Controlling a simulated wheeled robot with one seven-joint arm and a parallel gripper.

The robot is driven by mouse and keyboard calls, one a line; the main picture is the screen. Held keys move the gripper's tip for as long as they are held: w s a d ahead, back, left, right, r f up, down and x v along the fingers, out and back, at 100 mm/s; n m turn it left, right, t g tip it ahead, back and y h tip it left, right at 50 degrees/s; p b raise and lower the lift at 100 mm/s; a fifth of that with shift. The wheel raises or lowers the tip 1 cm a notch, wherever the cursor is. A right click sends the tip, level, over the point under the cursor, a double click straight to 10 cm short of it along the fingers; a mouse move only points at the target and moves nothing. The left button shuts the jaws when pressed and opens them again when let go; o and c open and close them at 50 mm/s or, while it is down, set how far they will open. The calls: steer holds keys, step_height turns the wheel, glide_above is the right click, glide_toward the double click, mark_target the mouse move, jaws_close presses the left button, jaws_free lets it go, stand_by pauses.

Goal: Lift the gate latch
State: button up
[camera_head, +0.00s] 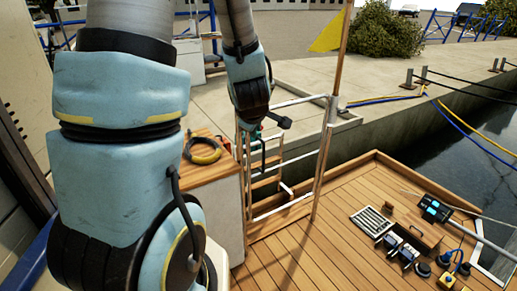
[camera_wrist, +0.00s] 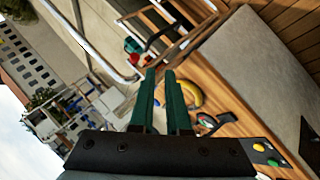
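The gate (camera_head: 285,205) is a frame of pale metal rails with wooden treads, beside a tall post (camera_head: 325,140) at the edge of the wooden deck. My gripper (camera_head: 263,158) hangs in front of the upper gate rails. In the wrist view its two green fingers (camera_wrist: 160,72) are parallel with a narrow empty gap. A small red and teal thing (camera_wrist: 132,47) lies beyond the fingertips near the rails. The latch is not clearly identifiable.
Tools and a grille (camera_head: 373,221) lie on the deck (camera_head: 320,255) at right. The concrete quay (camera_head: 390,130) and water lie beyond.

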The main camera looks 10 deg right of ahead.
steer(key=w+d+f+n+t+y+b, duration=0.1)
steer(key=f+n+b, duration=0.1)
steer(key=f+n+t+b, duration=0.1)
steer(key=f+n+b, duration=0.1)
steer(key=n, duration=0.1)
steer(key=w+d+f+n+t+y+b, duration=0.1)
steer(key=f+n+t+b, duration=0.1)
steer(key=shift+w+d+f+n+y, duration=0.3)
steer(key=shift+w+d+f+n, duration=0.05)
steer(key=shift+n, duration=0.05)
jaws_close()
steer(key=s+f+n+t+y+b, duration=0.1)
steer(key=n+y+b, duration=0.1)
steer(key=n, duration=0.1)
steer(key=s+f+n+t+y+b, duration=0.1)
steer(key=s+n+t+y+b, duration=0.1)
steer(key=n+b, duration=0.1)
steer(key=s+f+n+t+y+b, duration=0.1)
steer(key=n+y+b, duration=0.1)
steer(key=n, duration=0.1)
steer(key=shift+s+d+n+t, duration=0.2)
steer(key=shift+s+n+t, duration=0.1)
steer(key=shift+s, duration=0.1)
steer(key=shift+w, duration=0.1)
steer(key=w+a+r, duration=0.1)
steer(key=w+r, duration=0.1)
steer(key=w, duration=0.9)
steer(key=shift+w+p, duration=0.15)
steer(key=shift+p, duration=0.25)
